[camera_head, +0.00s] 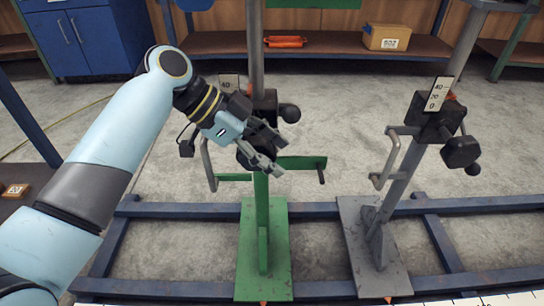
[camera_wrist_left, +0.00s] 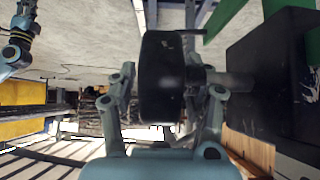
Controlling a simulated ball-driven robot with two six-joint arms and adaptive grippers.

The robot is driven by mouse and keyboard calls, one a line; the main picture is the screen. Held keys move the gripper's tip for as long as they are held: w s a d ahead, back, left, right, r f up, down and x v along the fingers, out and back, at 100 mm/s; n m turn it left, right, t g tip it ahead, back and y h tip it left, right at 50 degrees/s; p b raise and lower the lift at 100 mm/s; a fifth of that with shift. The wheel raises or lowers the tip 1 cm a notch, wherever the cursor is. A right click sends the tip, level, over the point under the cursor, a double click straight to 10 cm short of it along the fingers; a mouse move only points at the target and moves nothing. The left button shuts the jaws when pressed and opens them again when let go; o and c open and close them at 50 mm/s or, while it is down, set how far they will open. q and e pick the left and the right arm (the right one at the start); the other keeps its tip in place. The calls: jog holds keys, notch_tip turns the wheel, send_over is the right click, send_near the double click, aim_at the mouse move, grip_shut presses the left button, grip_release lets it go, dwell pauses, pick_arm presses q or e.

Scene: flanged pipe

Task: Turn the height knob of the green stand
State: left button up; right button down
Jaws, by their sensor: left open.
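The green stand (camera_head: 265,240) stands upright at the centre of the head view, with a black clamp block on its post. Its black round knob (camera_head: 246,158) is partly hidden behind my left gripper (camera_head: 277,156). In the left wrist view, the knob (camera_wrist_left: 161,75) sits between the two fingers of my left gripper (camera_wrist_left: 163,98), one on each side. The fingers are open around it, and I cannot tell whether either touches it. In that view a light blue arm part, seemingly my right gripper (camera_wrist_left: 18,42), shows at the upper left edge, too small to read.
A smaller black knob (camera_head: 289,113) sticks out right of the green stand's block. A grey stand (camera_head: 375,245) with its own black knob (camera_head: 460,152) stands to the right. Blue floor rails (camera_head: 330,210) run around both bases. A shelf (camera_head: 350,45) stands behind.

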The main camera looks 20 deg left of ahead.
pick_arm(q)
jog(key=shift+d, duration=0.1)
pick_arm(e)
jog(key=shift+w+r, duration=0.1)
pick_arm(q)
jog(key=shift+c, duration=0.4)
grip_shut()
jog(key=shift+h, duration=0.3)
jog(key=t+h+b, duration=0.1)
jog(key=h+b, duration=0.2)
jog(key=r+h+b, duration=0.1)
jog(key=h+b, duration=0.1)
jog(key=b, duration=0.1)
jog(key=shift+a+t+h, duration=0.2)
jog(key=shift+t+h, duration=0.2)
jog(key=shift+r+b, duration=0.25)
jog(key=shift+b, duration=0.25)
pick_arm(e)
jog(key=w+a+r+t, duration=0.1)
jog(key=w+a+r, duration=0.3)
jog(key=w+r, duration=0.5)
jog(key=shift+r+t+y, duration=0.3)
jog(key=shift+r+t, duration=0.1)
jog(key=shift+r, duration=1.4)
